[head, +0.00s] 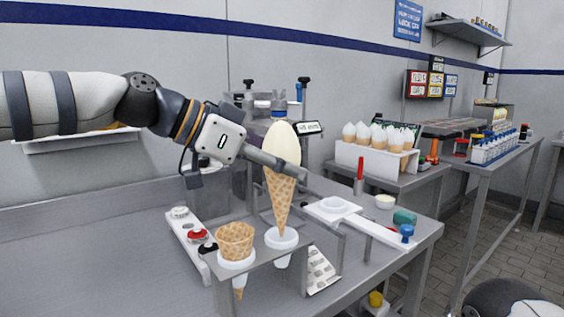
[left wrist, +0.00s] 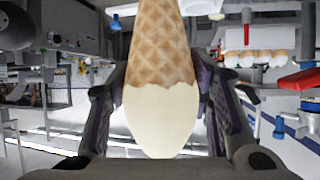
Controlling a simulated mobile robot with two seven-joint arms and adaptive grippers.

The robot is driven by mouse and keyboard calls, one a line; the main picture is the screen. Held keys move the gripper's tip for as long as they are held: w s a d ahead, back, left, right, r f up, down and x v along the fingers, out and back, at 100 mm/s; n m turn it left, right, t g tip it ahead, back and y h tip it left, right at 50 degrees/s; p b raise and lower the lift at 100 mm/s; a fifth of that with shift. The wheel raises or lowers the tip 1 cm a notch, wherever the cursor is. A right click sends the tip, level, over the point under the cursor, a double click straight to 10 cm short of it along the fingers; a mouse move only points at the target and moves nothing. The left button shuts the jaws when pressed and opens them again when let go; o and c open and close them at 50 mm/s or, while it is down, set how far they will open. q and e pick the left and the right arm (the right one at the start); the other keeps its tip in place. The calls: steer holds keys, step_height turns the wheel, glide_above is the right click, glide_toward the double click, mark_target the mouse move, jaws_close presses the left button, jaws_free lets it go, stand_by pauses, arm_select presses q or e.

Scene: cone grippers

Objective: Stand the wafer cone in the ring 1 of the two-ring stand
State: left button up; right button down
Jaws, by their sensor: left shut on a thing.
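The wafer cone (head: 281,192), tan waffle with a smooth cream-coloured top, is upright with its tip down. My left gripper (head: 283,162) is shut on it near the join of wafer and cream; the left wrist view shows a finger on each side of the cone (left wrist: 162,50). The two-ring stand (head: 258,255) is below. The cone's tip shows at the white right-hand ring (head: 283,240); I cannot tell whether it is inside or just above. An empty-topped waffle cone (head: 236,240) stands in the left-hand ring. No ring number is readable. My right gripper is not in view.
A white paddle-like tray (head: 375,228) lies right of the stand, near a red-handled tool (head: 359,175) and a small bowl (head: 385,202). A strip with coloured knobs (head: 188,238) lies left. A white rack of filled cones (head: 370,160) stands behind. The left counter is clear.

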arm_select(q)
glide_above(282, 236)
steer(key=shift+w+f+b, duration=0.2)
steer(key=shift+f+b, duration=0.1)
steer(key=shift+f, duration=2.1)
steer(key=shift+f+b, duration=0.4)
steer(key=shift+f, duration=1.85)
steer(key=o, duration=0.8)
steer(key=shift+o, duration=0.2)
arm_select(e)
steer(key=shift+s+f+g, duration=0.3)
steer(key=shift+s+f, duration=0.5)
arm_select(q)
steer(key=v, duration=1.2)
steer(key=shift+s, duration=0.1)
